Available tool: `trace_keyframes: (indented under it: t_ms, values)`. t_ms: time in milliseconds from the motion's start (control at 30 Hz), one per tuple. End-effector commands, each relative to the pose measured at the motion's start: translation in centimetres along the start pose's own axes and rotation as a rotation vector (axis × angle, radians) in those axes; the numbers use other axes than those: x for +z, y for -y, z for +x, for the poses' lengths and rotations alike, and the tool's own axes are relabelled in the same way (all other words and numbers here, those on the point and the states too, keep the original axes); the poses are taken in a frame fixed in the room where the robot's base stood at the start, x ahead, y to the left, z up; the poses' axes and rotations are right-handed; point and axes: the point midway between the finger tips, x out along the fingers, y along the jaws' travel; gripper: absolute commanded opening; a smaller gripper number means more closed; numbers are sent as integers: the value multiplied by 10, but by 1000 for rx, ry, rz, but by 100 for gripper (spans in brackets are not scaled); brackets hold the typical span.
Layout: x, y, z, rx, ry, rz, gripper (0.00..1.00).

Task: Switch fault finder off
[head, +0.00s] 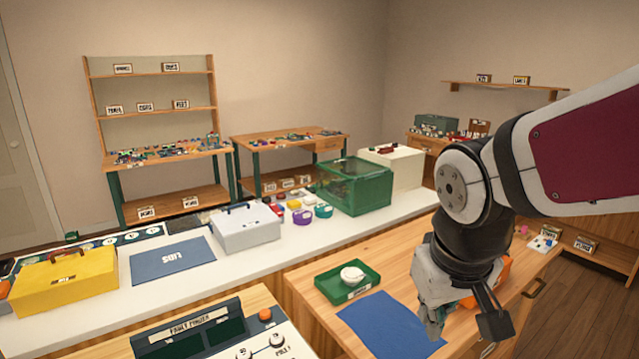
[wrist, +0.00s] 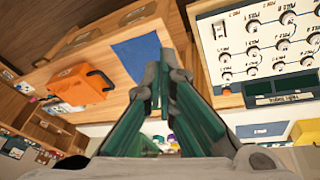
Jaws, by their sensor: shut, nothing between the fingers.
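The fault finder (head: 200,321) is at the bottom of the head view, cut off by the frame edge. It has a dark top panel with its name, two green windows, an orange button (head: 265,315) and a white face with knobs. In the wrist view the fault finder (wrist: 262,88) is at the upper right, upside down, with rows of round knobs and a small switch (wrist: 220,29) near the corner; its position is unreadable. My gripper (head: 464,333) is to the right of the fault finder, apart from it. Its fingers (wrist: 167,75) are shut and empty.
A blue mat (head: 390,325) and a green tray (head: 347,281) with a white item lie on the wooden bench between. An orange toolbox (wrist: 78,86) stands beyond my gripper. A white counter behind holds a yellow box (head: 65,285), a grey box and a green case.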

Motion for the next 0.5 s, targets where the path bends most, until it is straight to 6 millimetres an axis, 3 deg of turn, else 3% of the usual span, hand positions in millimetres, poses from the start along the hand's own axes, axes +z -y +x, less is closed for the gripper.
trace_keyframes:
  t_ms: [33, 200, 500]
  values:
    - [10, -6, -14, 1, -27, 33, 0]
    - [45, -18, -47, -9, -93, 120, 0]
    - [84, -22, -72, -40, -166, 207, 0]
